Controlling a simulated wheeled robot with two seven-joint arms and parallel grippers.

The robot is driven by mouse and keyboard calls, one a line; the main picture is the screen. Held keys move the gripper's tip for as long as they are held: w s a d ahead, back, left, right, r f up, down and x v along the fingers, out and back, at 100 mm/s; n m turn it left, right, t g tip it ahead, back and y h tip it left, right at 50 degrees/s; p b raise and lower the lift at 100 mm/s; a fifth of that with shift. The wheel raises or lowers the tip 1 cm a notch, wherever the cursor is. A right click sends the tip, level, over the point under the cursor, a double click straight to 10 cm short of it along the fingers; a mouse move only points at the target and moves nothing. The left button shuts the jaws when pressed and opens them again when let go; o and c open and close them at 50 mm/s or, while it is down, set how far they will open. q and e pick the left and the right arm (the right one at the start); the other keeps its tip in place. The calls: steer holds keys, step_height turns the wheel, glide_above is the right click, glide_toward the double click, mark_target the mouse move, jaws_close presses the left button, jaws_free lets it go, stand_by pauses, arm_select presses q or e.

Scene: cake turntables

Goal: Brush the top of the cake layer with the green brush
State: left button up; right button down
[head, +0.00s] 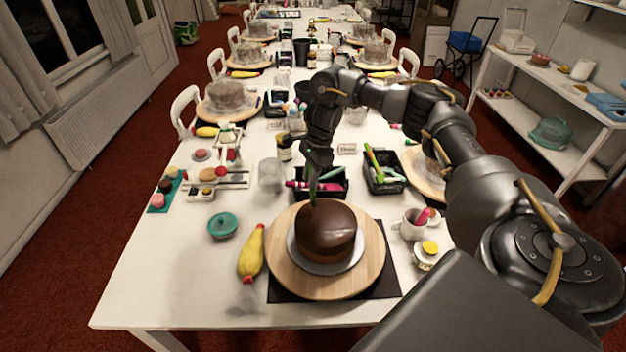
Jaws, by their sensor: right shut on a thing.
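The cake layer (328,238) is round, with a glossy brown top. It sits on a grey board (328,268) on a round wooden turntable (373,262) near the front of the table. My left gripper is not in view.
The table's front left is clear.

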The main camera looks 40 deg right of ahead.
steer(key=shift+d, duration=0.2)
steer(key=shift+s+d, duration=0.35)
steer(key=shift+d, duration=0.5)
steer(key=shift+s+d, duration=0.35)
steer(key=shift+d, duration=0.45)
steer(key=shift+s, duration=0.1)
steer(key=shift+s+a+p, duration=0.25)
steer(key=shift+s+p, duration=0.15)
steer(key=shift+s, duration=0.45)
steer(key=shift+s+a+p, duration=0.2)
steer(key=shift+s+p, duration=0.2)
steer(key=shift+s, duration=0.4)
steer(key=shift+s+a+p, duration=0.2)
steer(key=shift+s+p, duration=0.05)
steer(key=shift+s, duration=0.65)
steer(key=shift+s+a+p, duration=0.15)
steer(key=shift+s+p, duration=0.1)
steer(key=shift+s, duration=0.7)
